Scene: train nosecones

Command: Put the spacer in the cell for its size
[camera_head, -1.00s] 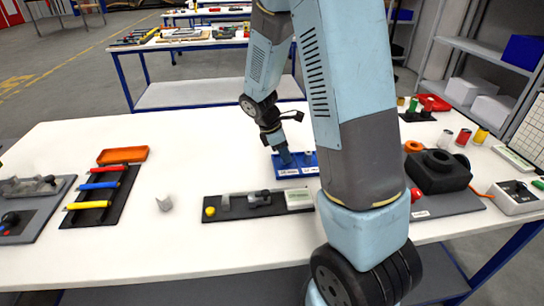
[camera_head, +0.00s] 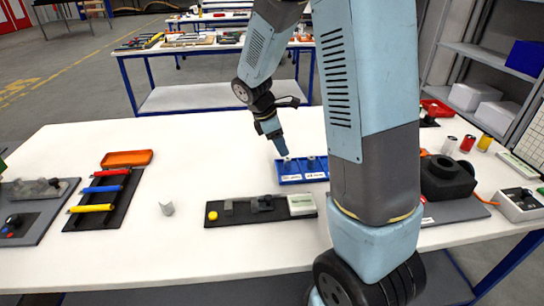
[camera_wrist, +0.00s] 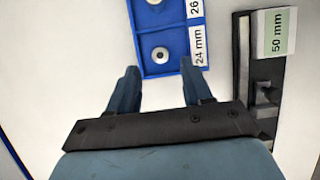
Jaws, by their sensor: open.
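The blue tray (camera_head: 302,180) lies on the white table, with labelled cells. In the wrist view its blue frame (camera_wrist: 136,30) shows cells marked 24 mm and 26 mm. A round grey spacer with a dark centre (camera_wrist: 160,54) stands in the 24 mm cell, clear of the tray walls. A similar round grey piece (camera_wrist: 154,2) is in the 26 mm cell, cut by the picture edge. My gripper (camera_wrist: 160,68) is open and empty, its fingers apart near the 24 mm cell. In the head view my gripper (camera_head: 284,153) is just above the tray's left part.
A dark gauge board (camera_head: 236,219) with a yellow knob and a 50 mm label (camera_wrist: 277,32) lies in front of the tray. A small pale piece (camera_head: 167,208) stands left of it. Bars on a rack (camera_head: 100,195) and an orange tray (camera_head: 127,158) are further left. A black block (camera_head: 446,178) is at right.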

